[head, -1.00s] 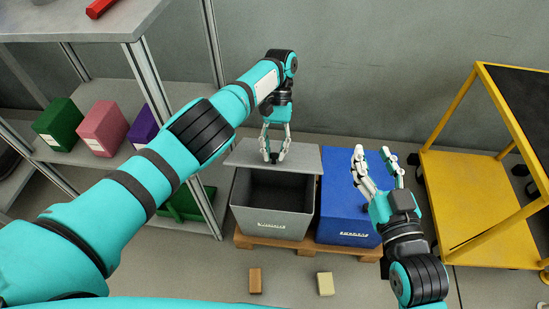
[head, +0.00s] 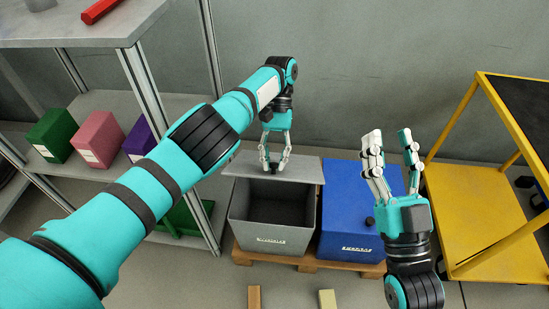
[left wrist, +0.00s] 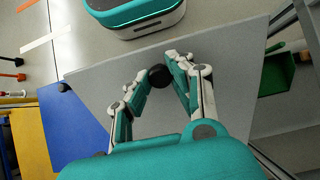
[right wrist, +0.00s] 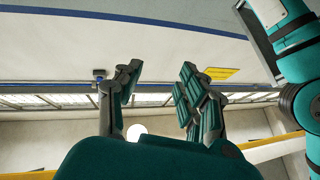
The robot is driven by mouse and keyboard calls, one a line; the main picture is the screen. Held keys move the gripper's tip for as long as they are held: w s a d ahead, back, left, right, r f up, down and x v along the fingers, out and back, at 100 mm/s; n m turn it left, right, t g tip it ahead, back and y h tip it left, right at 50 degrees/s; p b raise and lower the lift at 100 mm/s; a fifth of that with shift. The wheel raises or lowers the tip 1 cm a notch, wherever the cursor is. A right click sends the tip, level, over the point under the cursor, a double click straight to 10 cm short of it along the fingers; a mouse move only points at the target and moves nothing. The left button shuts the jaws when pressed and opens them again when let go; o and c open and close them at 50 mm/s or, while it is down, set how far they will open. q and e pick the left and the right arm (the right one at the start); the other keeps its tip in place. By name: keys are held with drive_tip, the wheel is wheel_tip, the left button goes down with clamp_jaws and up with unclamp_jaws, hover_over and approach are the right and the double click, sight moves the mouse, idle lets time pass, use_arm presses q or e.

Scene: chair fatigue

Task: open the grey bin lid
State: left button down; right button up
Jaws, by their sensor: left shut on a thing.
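The grey bin (head: 272,238) stands on a wooden pallet, and its dark inside shows from above. Its flat grey lid (head: 305,168) lies back at the bin's rear, clear of most of the opening. My left gripper (head: 274,171) is shut on the lid's small black knob, which shows between the fingers in the left wrist view (left wrist: 159,76). The lid plate (left wrist: 225,85) also fills the middle of that view. My right gripper (head: 391,145) is open and empty, fingers pointing up, in front of and above the blue bin's right side.
The blue bin (head: 345,220) stands right beside the grey bin on the same pallet (head: 305,264). A yellow cart (head: 470,210) is at the right. A shelf with green, pink and purple boxes (head: 97,138) is at the left. Two small blocks (head: 254,298) lie on the floor in front.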

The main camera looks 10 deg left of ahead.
drive_tip(key=shift+c, duration=1.1)
drive_tip(key=w+a+f+n+g, duration=0.1)
drive_tip(key=a+f+n, duration=0.1)
drive_tip(key=f, duration=0.1)
drive_tip(key=a+f+n+g, duration=0.2)
drive_tip(key=a+f+n, duration=0.1)
drive_tip(key=w+a+f+n+g+y, duration=0.1)
drive_tip(key=a+f+n, duration=0.1)
drive_tip(key=f+n, duration=0.1)
drive_tip(key=shift+w+a+f, duration=0.1)
drive_tip(key=shift+w+a, duration=0.2)
drive_tip(key=shift+a, duration=0.05)
clamp_jaws()
drive_tip(key=s+a+f+n+g+h, duration=0.3)
drive_tip(key=a+f+n+h, duration=0.15)
drive_tip(key=f+n, duration=0.6)
drive_tip(key=s+a+f+n+g+h, duration=0.3)
drive_tip(key=a+f+n, duration=0.4)
drive_tip(key=n, duration=0.7)
drive_tip(key=w+f, duration=0.1)
drive_tip(key=w, duration=1)
drive_tip(key=shift+w+d+f, duration=0.2)
drive_tip(key=shift+w+d, duration=0.2)
drive_tip(key=shift+d, duration=0.05)
